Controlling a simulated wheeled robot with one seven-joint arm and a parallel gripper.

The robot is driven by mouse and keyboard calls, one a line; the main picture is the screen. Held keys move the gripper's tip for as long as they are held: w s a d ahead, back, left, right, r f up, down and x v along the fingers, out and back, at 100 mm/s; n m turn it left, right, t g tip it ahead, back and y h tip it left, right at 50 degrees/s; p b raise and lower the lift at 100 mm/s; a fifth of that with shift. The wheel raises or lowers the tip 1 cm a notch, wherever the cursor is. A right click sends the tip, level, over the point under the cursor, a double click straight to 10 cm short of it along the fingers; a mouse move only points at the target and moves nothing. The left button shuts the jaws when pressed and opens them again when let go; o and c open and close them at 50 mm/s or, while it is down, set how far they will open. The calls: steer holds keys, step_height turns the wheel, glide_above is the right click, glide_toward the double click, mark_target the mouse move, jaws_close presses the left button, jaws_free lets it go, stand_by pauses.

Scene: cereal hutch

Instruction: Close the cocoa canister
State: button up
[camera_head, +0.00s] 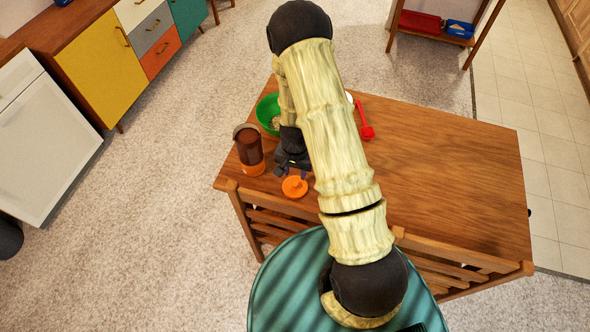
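The cocoa canister (250,153) stands upright near the left corner of the wooden table. It has a clear brown-filled body and an orange band at the bottom; its top looks uncovered. An orange round lid with a small knob (294,187) lies on the table near the front edge, to the right of the canister. My gripper (293,172) is dark and points down just behind the lid, right of the canister. Its fingertips are small and partly hidden, so I cannot tell whether they are apart or touch the lid.
A green bowl (268,108) stands behind the canister, partly hidden by my arm. A red scoop (366,131) lies right of my arm. The right part of the table (460,175) is clear.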

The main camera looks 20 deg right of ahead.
mark_target(295, 183)
steer(key=shift+f+b, duration=1.45)
steer(key=shift+f, duration=0.65)
steer(key=shift+f+b, duration=1.15)
steer(key=shift+f, duration=0.35)
steer(key=shift+r, duration=0.2)
steer(key=shift+c, duration=0.5)
steer(key=c, duration=0.7)
steer(key=w+r+n+p, duration=0.1)
steer(key=r+n+p, duration=0.1)
steer(key=r+p, duration=0.3)
steer(key=w+r+n+p, duration=0.1)
steer(key=r+n+p, duration=0.1)
steer(key=r+p, duration=0.3)
steer(key=w+r+n+p, duration=0.1)
steer(key=r+n+p, duration=0.1)
steer(key=r+p, duration=0.3)
step_height(295, 183, up, 2)
steer(key=shift+w+r+n, duration=0.1)
steer(key=shift+r+n, duration=0.15)
steer(key=shift+n, duration=0.15)
steer(key=shift+d, duration=0.15)
